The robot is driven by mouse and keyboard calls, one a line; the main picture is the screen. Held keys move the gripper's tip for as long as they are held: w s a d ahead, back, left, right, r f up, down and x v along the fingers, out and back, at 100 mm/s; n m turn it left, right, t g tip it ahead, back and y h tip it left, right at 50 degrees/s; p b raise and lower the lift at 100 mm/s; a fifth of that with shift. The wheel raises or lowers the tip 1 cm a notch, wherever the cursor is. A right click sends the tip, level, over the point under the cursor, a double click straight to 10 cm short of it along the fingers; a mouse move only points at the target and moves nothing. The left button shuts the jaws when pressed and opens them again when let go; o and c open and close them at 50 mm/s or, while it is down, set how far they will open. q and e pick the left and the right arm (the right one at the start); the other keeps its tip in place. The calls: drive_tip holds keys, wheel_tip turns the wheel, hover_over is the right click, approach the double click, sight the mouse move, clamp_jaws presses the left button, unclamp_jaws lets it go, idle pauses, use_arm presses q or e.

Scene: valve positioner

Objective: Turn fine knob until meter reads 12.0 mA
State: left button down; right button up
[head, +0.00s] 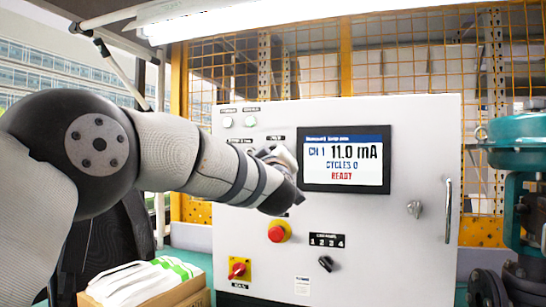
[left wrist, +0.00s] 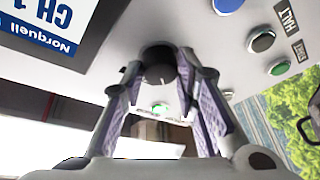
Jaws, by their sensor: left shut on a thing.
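The meter (head: 346,158) on the white panel reads CH 1 11.0 mA, with CYCLES 0 and READY below. A corner of its screen (left wrist: 45,25) also shows, upside down, in the left wrist view. My left gripper (head: 280,160) is at the panel, just left of the screen. In the left wrist view its fingers (left wrist: 160,78) are shut on a round black knob (left wrist: 157,58) with a pale mark on its rim. In the head view the knob is hidden behind my gripper. My right gripper is in neither view.
The panel (head: 400,260) also carries a red emergency button (head: 278,232), a red-yellow switch (head: 239,268) and a black selector (head: 325,263). Buttons, including a green one (left wrist: 278,67), sit beside the gripper. A cardboard box (head: 185,292) stands lower left; a teal valve (head: 515,135) stands at right.

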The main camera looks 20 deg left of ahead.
use_arm(q)
drive_tip(key=shift+n+g, duration=0.4)
drive_tip(key=shift+n, duration=0.8)
drive_tip(key=shift+r, duration=0.1)
drive_tip(key=c, duration=1.2)
unclamp_jaws()
drive_tip(key=shift+c, duration=0.2)
drive_tip(key=v, duration=1.2)
drive_tip(key=shift+d, duration=0.15)
